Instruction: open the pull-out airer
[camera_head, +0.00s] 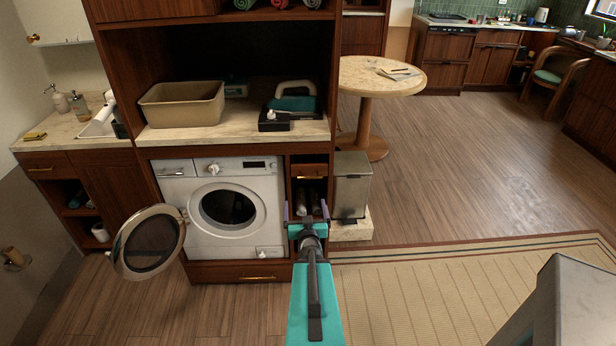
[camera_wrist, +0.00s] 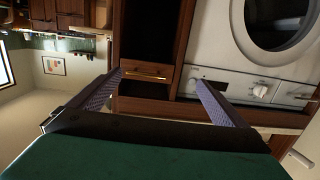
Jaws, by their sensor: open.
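A narrow wooden front with a brass handle (camera_head: 309,178), which looks like the pull-out airer, is right of the washing machine and looks flush in the cabinet. In the upside-down wrist view its brass handle (camera_wrist: 147,76) shows between my fingers, farther off. My gripper (camera_head: 306,210) is open and empty. In the head view it appears in front of the open compartment below that front. Both fingers (camera_wrist: 160,90) are spread wide in the wrist view and look apart from the handle. The arm hides part of the cabinet below.
The white washing machine (camera_head: 180,229) is left of the front. A round glazed door (camera_head: 152,243) stands swung out farther left. A metal bin (camera_head: 352,187) stands close on the right. A round table (camera_head: 380,82) is behind. Wooden floor is open at right.

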